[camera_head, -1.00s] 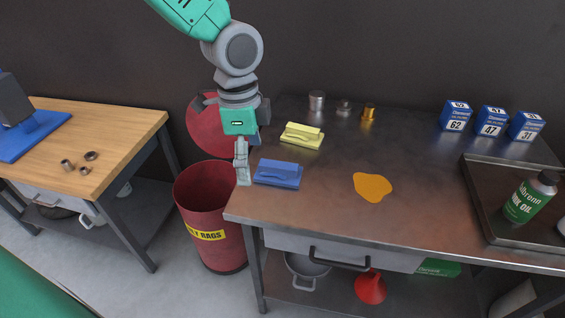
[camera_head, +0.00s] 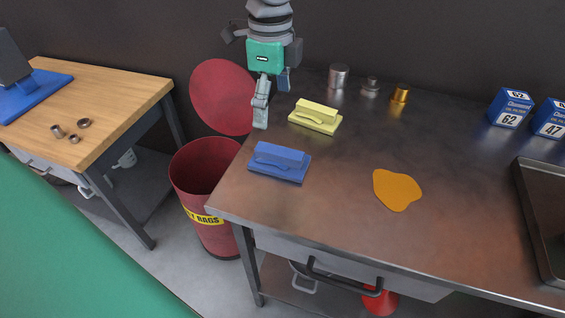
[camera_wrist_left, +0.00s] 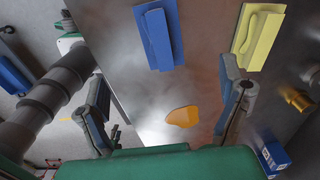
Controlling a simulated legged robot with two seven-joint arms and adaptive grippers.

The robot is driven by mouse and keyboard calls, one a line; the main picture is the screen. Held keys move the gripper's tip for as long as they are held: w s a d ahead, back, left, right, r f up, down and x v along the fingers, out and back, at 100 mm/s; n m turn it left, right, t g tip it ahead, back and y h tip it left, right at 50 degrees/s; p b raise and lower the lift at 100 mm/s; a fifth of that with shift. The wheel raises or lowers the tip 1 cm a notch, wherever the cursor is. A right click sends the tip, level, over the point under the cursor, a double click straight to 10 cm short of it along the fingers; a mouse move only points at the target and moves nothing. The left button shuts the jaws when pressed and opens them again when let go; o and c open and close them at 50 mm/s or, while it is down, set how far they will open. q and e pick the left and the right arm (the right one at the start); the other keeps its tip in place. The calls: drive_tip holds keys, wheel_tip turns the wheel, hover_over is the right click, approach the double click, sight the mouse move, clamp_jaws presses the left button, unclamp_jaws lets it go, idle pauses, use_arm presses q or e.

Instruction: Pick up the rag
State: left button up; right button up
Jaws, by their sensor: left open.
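My left gripper (camera_head: 273,98) is open and empty, above the bench's left back edge, left of the yellow pad. The left wrist view shows the blue pad (camera_wrist_left: 159,35), yellow pad (camera_wrist_left: 258,37) and orange patch (camera_wrist_left: 182,117) beyond the spread fingers. My right gripper is out of view.
A red bin (camera_head: 207,190) with its round lid (camera_head: 222,97) raised stands left of the bench. Metal pieces (camera_head: 338,76), blue boxes (camera_head: 510,107) and a dark tray (camera_head: 530,220) are at the back and right. A wooden table (camera_head: 105,105) is at left.

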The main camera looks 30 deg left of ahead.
sight(279, 151)
use_arm(q)
drive_tip(key=f, duration=0.2)
drive_tip(key=f+b, duration=0.1)
drive_tip(key=f, duration=0.2)
drive_tip(key=d+f, duration=0.1)
drive_tip(key=f, duration=0.2)
drive_tip(key=shift+f+b, duration=0.1)
drive_tip(key=shift+b, duration=0.2)
drive_tip(key=shift+w+f, duration=0.1)
drive_tip(key=shift+f, duration=0.15)
drive_tip(key=shift+a+f, duration=0.15)
drive_tip(key=shift+f, duration=0.3)
wheel_tip(279, 151, down, 4)
drive_tip(key=shift+f+b, duration=0.25)
drive_tip(key=shift+b, duration=0.45)
drive_tip(key=shift+w+d+f, duration=0.1)
drive_tip(key=shift+d, duration=0.2)
drive_tip(key=shift+c, duration=0.4)
drive_tip(key=c, duration=1.2)
